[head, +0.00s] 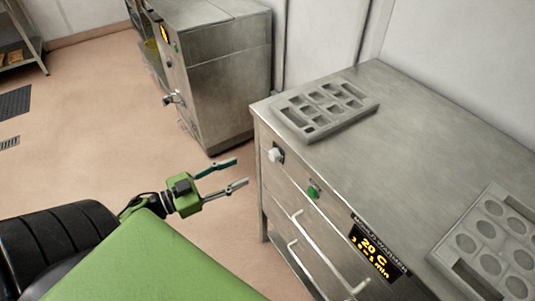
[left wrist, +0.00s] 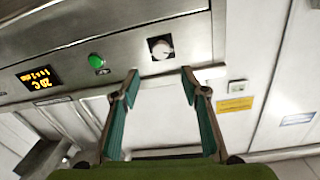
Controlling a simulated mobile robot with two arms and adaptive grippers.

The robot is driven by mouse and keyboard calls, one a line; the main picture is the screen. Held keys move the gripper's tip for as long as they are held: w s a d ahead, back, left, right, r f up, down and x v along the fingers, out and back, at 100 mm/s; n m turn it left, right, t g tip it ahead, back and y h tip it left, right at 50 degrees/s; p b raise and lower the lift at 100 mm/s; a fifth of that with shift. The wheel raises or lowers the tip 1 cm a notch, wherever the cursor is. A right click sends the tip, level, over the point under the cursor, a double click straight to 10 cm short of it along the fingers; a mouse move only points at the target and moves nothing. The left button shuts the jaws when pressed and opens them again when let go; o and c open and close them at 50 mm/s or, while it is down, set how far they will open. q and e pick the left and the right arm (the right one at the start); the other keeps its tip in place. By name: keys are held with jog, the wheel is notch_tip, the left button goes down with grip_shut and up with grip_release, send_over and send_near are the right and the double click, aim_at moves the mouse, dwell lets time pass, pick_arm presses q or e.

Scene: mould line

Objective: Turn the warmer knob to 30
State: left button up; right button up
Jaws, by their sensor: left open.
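The mould warmer (head: 400,130) is a steel cabinet on the right of the head view. Its knob (head: 276,154) is pale and round, on the front panel near the left corner. In the left wrist view the knob (left wrist: 161,48) shows ahead, beyond the fingertips. The display (head: 374,248) reads 20 C with a smaller line below. A green button (head: 313,191) sits between knob and display. My left gripper (head: 240,172) is open and empty, left of the knob and apart from it. My right gripper is not in view.
A grey mould tray (head: 325,125) lies on the warmer's top near the knob end, and another (head: 490,240) at the right. Drawer handles (head: 315,255) stick out below the panel. Another steel machine (head: 215,75) stands behind. The floor (head: 110,120) at left is mostly clear.

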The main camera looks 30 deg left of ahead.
aim_at(271, 156)
pick_arm(q)
jog(key=p+x, duration=0.1)
jog(key=x, duration=1)
jog(key=shift+a+f, duration=0.1)
jog(key=shift+f, duration=0.05)
jog(key=c, duration=1.1)
